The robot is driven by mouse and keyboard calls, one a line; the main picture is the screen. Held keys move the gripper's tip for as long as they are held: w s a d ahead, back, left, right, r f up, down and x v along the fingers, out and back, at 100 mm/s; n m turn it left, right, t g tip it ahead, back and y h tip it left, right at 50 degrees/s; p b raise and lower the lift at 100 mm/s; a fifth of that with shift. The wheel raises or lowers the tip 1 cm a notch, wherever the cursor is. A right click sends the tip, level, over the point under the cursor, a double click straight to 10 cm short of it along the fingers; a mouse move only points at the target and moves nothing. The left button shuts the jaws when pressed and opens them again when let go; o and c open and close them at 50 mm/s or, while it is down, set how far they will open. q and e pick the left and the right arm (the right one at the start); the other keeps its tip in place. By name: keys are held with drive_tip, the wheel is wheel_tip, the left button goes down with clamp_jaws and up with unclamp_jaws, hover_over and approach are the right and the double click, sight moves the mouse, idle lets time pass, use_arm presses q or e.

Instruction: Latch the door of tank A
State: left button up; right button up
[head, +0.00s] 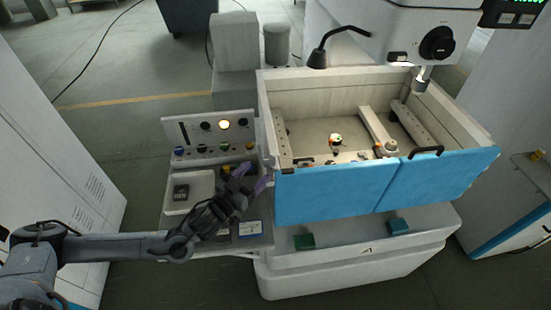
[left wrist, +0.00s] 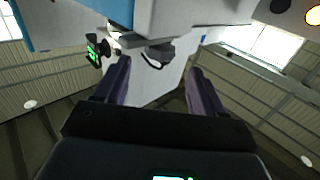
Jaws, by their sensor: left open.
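Tank A (head: 300,88) is an open-topped pale tank above a base marked with the letter A (head: 368,250). Its blue door shows as a left panel (head: 325,197) and a right panel (head: 437,182) across the front, both upright and looking closed. A black handle (head: 427,151) is on the right panel's top edge. I cannot make out whether the door is latched. My left gripper (head: 252,178), with purple fingers, is just left of the left panel, over the side console. In the left wrist view the fingers (left wrist: 160,88) are apart with nothing between them. My right gripper is not in view.
The side console has a button panel (head: 212,138) with a lit lamp and a pale tray (head: 202,190) holding a dark item.

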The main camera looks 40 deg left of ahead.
sight(273, 157)
use_arm(q)
drive_tip(key=w+p, duration=0.1)
drive_tip(key=w, duration=0.8)
drive_tip(key=c, duration=1)
